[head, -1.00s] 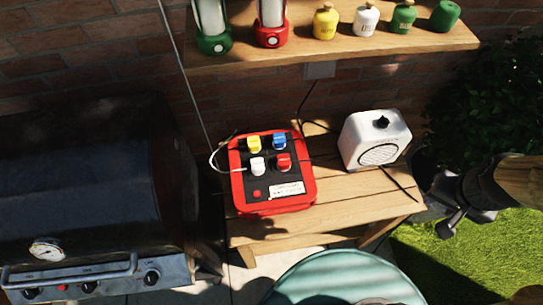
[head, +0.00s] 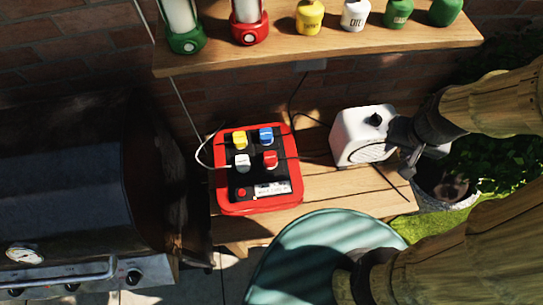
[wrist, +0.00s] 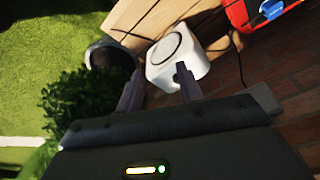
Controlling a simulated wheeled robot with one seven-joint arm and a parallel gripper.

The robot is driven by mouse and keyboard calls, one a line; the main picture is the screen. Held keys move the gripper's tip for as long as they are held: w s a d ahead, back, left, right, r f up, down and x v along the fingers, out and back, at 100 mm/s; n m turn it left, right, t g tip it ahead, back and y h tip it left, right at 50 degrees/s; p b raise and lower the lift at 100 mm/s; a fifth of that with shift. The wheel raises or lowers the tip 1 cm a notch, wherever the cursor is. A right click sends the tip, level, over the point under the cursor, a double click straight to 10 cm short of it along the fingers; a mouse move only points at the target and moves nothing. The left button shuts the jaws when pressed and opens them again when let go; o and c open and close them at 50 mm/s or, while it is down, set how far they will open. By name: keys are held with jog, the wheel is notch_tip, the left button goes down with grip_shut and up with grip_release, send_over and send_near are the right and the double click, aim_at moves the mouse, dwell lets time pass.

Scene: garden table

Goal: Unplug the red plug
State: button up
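The red plug (head: 270,159) sits in the red-rimmed power box (head: 221,183) on the wooden table, at the right of the front pair of plugs. A white plug (head: 242,162) is to its left, with a yellow plug (head: 239,141) and a blue plug (head: 266,136) behind. My gripper (head: 408,165) is to the right of the box, by the white heater-like device. In the wrist view my gripper (wrist: 160,88) has its two fingers apart with nothing held between them. That view shows only a corner of the box (wrist: 237,15) and the blue plug (wrist: 271,8); the red plug is out of view.
The white device (head: 350,138) stands between box and gripper. A shelf (head: 300,50) with lanterns and small canisters overhangs behind. A grill (head: 65,190) is at left, a round teal table (head: 310,250) in front. Cables run around the box.

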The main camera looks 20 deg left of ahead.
jog(key=shift+o, duration=0.6)
jog(key=shift+s+d, duration=0.1)
jog(key=shift+s, duration=0.1)
jog(key=o, duration=0.4)
jog(key=shift+s, duration=0.15)
jog(key=shift+c, duration=0.2)
jog(key=shift+o, duration=0.8)
jog(key=w+a+f+n+b, duration=0.2)
jog(key=w+a+f, duration=0.2)
jog(key=a, duration=0.5)
jog(key=shift+w+a+f+g, duration=0.2)
jog(key=shift+a+f+g, duration=0.2)
jog(key=shift+f, duration=0.5)
jog(key=n+g+b, duration=0.2)
jog(key=n+b, duration=0.2)
send_over(270, 157)
notch_tip(270, 157, down, 15)
jog(key=shift+s+r, duration=0.1)
notch_tip(270, 157, down, 9)
jog(key=b, duration=0.6)
jog(key=shift+d, duration=0.1)
